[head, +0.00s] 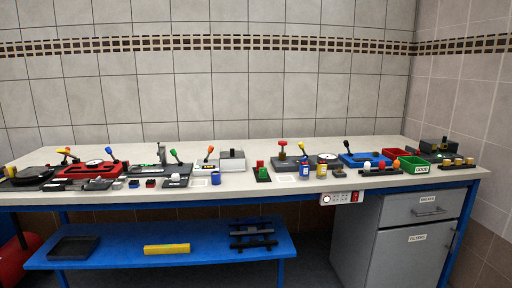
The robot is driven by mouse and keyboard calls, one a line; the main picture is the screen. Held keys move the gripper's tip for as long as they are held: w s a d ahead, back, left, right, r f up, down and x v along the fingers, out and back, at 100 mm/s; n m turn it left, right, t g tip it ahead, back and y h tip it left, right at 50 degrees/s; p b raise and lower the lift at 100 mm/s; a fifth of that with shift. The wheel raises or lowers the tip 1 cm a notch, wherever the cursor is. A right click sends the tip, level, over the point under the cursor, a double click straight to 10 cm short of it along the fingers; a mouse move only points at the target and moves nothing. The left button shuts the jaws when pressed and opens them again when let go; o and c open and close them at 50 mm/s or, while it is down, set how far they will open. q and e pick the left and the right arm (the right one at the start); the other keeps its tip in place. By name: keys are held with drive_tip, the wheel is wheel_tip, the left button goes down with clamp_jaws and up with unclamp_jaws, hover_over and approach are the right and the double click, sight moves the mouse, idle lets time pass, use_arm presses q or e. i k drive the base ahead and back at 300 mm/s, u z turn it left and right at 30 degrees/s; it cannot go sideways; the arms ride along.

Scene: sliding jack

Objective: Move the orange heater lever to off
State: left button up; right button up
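A lever with an orange knob (210,149) stands near the middle-left of the long workbench, tilted a little. It rises from a small unit with a dark and light plate at its base. The lettering there is too small to read, so I cannot tell its setting. Neither of my grippers shows in the head view.
The bench top (240,187) is crowded. A green-knobbed lever (173,152) stands left of the orange one, a grey box (231,160) right of it, and a blue cup (215,178) in front. A blue lower shelf (115,255) and grey cabinet (385,245) are below.

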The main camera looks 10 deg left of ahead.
sight(210, 149)
drive_tip(key=z, duration=0.9)
drive_tip(key=i, duration=0.9)
drive_tip(key=z, duration=0.3)
drive_tip(key=i, duration=0.95)
drive_tip(key=u, duration=0.5)
